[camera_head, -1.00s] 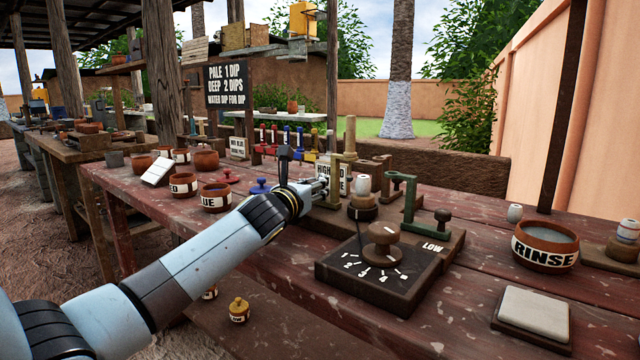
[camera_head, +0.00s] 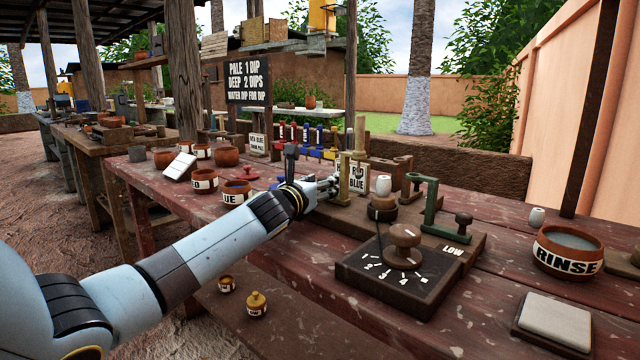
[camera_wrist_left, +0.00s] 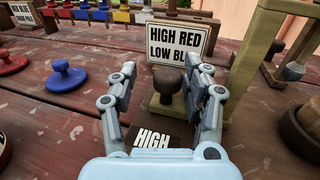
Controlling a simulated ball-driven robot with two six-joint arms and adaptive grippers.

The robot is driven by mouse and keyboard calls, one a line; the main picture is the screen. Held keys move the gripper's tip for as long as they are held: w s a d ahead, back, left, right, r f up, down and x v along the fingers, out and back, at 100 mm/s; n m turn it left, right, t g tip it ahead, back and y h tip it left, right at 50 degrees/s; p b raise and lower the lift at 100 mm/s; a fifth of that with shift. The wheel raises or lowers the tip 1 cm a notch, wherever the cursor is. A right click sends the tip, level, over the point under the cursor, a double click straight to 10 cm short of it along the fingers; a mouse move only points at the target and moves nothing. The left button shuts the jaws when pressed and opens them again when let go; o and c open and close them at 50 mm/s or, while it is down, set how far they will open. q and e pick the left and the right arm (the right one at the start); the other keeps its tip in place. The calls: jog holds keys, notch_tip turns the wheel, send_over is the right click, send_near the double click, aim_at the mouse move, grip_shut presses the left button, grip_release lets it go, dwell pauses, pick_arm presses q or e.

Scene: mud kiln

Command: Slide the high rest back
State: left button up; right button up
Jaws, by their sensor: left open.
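The high rest is a yellow-olive bracket (camera_head: 344,180) with a tall upright, standing on the dark board beside the rests' dial. In the left wrist view its upright (camera_wrist_left: 256,62) rises at the right and its brown knob (camera_wrist_left: 168,80) shows in the middle, behind the word HIGH. My left gripper (camera_head: 330,187) is at this rest. In the left wrist view its open fingers (camera_wrist_left: 167,74) stand either side of the knob; I cannot tell whether they touch it. The green low rest (camera_head: 431,207) stands to the right, by the word LOW. My right gripper is not in view.
A dial block (camera_head: 402,262) with a brown knob sits in front. A white-topped brown piece (camera_head: 383,198) stands between the rests. A rinse bowl (camera_head: 567,252) and pale pad (camera_head: 553,322) are at right. A HIGH RED LOW BLUE sign (camera_wrist_left: 178,38) stands behind the knob.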

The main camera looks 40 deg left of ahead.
pick_arm(q)
jog(key=s, duration=0.4)
jog(key=s+d, duration=0.1)
jog(key=s, duration=0.3)
jog(key=s+d, duration=0.1)
jog(key=s, duration=0.2)
jog(key=shift+s+d, duration=0.1)
jog(key=shift+s, duration=0.3)
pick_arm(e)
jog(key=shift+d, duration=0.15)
